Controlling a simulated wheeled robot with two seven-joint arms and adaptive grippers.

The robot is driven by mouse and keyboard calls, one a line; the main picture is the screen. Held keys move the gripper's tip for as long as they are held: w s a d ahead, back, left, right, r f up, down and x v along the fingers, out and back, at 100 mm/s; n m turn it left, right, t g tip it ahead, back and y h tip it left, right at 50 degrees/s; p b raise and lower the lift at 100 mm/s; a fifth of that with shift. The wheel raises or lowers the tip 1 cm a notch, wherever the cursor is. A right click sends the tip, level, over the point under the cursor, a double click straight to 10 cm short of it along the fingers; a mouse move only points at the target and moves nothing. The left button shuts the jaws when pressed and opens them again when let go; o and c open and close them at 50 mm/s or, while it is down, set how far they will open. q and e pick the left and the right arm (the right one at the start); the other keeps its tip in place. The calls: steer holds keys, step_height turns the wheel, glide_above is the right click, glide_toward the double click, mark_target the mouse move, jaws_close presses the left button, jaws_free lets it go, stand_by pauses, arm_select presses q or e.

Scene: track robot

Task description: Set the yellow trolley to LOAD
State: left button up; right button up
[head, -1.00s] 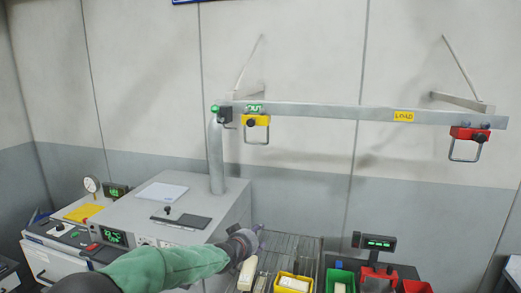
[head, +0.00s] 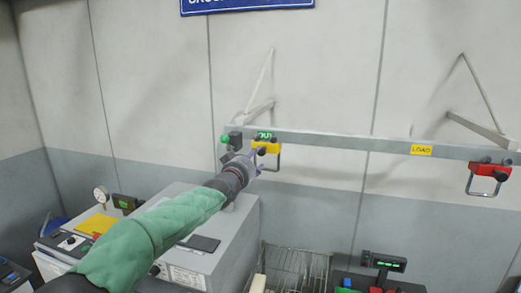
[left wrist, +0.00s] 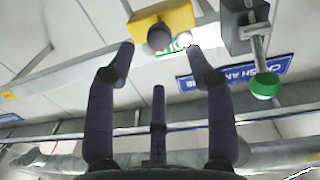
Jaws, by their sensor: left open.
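The yellow trolley (head: 271,147) hangs on the grey overhead rail (head: 340,141), near its left end by a green display. A dark round knob is on its face and a metal loop hangs below. The yellow LOAD label (head: 421,150) is farther right on the rail. My left gripper (head: 257,160) is raised to the trolley, open and empty, partly covering its left side. In the left wrist view the trolley (left wrist: 172,18) and its knob (left wrist: 159,37) lie just beyond and between the open fingertips (left wrist: 160,54). I cannot tell whether they touch. My right gripper is not in view.
A red trolley (head: 487,172) hangs at the rail's right end. A dark block with a green knob (head: 225,139) sits at the left end, close to my gripper. Below are a grey cabinet (head: 230,235) and a wire basket (head: 295,262). The rail between yellow trolley and LOAD label looks clear.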

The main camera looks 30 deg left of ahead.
mark_target(261, 152)
arm_select(q)
steer(key=shift+w+a+p, duration=0.2)
steer(key=shift+w+p, duration=0.2)
steer(key=shift+w, duration=0.7)
steer(key=shift+w+a+p, duration=0.2)
steer(key=shift+w+p, duration=0.25)
steer(key=shift+w, duration=0.6)
steer(key=shift+w+a+p, duration=0.2)
steer(key=shift+w+p, duration=0.2)
steer(key=shift+w, duration=0.7)
jaws_close()
